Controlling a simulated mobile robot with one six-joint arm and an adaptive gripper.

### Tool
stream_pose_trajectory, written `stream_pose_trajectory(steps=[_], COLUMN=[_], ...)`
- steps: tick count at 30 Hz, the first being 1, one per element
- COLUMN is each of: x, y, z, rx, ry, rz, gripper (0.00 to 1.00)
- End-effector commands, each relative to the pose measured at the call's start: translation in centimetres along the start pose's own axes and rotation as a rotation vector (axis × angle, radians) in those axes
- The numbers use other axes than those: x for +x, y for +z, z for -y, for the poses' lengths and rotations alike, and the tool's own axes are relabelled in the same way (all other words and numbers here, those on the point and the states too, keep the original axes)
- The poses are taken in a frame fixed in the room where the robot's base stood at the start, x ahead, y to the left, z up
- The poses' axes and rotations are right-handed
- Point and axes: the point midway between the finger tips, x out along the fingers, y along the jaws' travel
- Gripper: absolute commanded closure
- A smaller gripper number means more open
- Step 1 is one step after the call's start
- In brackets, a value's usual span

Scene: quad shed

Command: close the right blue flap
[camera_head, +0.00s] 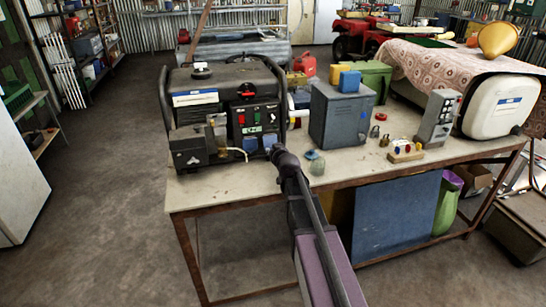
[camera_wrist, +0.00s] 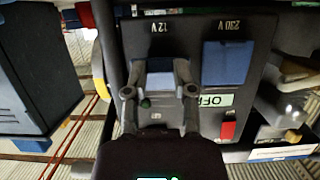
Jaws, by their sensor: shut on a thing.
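The dark generator (camera_head: 225,105) stands on the workbench, its control panel facing me. The wrist view shows this panel (camera_wrist: 190,28) upside down. The right blue flap (camera_wrist: 159,66), at the 12 V label, shows pale blue between my fingers. How far it stands open is hard to tell. The left blue flap (camera_wrist: 226,62), at the 230 V label, looks flat against the panel. My gripper (camera_wrist: 160,82) is at the right flap, its two fingers shut on it from either side. In the head view, my gripper (camera_head: 276,151) is at the panel's lower right.
A grey metal box (camera_head: 340,115) stands just right of the generator, with a yellow and a blue block on top. The bench front (camera_head: 235,187) is clear.

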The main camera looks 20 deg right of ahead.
Motion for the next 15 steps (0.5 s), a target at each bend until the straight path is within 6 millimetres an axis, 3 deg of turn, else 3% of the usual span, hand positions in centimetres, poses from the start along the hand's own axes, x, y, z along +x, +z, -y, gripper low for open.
stream_pose_trajectory(steps=[15], x=[0.28], y=[0.19], z=[0.00], rx=[-0.001], ry=[0.000], rz=[-0.062], gripper=[1.00])
